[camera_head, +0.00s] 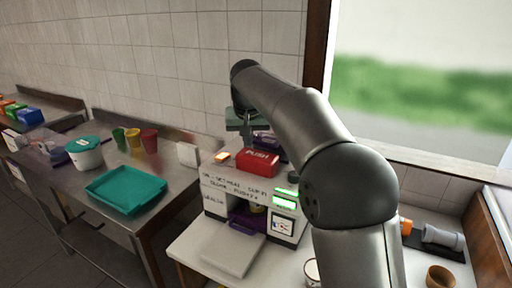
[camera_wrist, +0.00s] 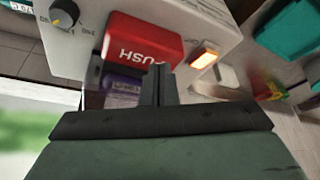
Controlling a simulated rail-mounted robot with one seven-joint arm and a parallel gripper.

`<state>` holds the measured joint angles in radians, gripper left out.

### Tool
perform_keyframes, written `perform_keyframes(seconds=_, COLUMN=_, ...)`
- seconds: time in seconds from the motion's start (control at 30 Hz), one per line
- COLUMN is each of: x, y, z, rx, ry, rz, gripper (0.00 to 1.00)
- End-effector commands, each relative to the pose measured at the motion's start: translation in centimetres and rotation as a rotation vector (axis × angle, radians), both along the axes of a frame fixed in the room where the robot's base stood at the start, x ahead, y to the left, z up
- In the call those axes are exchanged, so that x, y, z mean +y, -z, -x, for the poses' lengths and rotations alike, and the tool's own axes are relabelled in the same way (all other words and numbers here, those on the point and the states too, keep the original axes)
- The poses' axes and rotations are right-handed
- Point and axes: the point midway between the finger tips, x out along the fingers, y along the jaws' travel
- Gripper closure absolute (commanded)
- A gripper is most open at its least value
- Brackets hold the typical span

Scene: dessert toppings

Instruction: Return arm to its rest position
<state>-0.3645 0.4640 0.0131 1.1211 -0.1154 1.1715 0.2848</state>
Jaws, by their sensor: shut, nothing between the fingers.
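My arm reaches from the lower right up and over the white dispenser machine (camera_head: 214,198) in the head view. My gripper (camera_wrist: 158,84) points down at the machine, its two dark fingers together and empty. The red PUSH button (camera_head: 258,163) sits on top of the machine. In the wrist view the red button (camera_wrist: 142,45) is just beyond the fingertips; I cannot tell whether they touch. An orange lit switch (camera_wrist: 204,60) is beside it. In the head view the fingertips are hard to make out behind the button.
A teal tray (camera_head: 125,190), a white tub with a teal lid (camera_head: 85,153) and several coloured cups (camera_head: 149,141) stand on the steel table at left. A brown cup (camera_head: 440,277) and a grey cylinder (camera_head: 442,237) are at right. A window is behind my arm.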

Motion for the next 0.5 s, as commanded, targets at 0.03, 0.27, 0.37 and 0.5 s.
perform_keyframes(seconds=0.03, x=0.04, y=-0.97, z=0.08, rx=0.000, ry=0.000, rz=0.000, gripper=1.00)
perform_keyframes(seconds=0.27, x=0.08, y=-1.27, z=0.16, rx=0.000, ry=0.000, rz=0.000, gripper=1.00)
perform_keyframes(seconds=0.37, x=0.08, y=-1.24, z=0.15, rx=0.000, ry=0.000, rz=0.000, gripper=1.00)
perform_keyframes(seconds=0.5, x=-0.69, y=-1.27, z=0.69, rx=0.005, ry=0.003, rz=0.003, gripper=1.00)
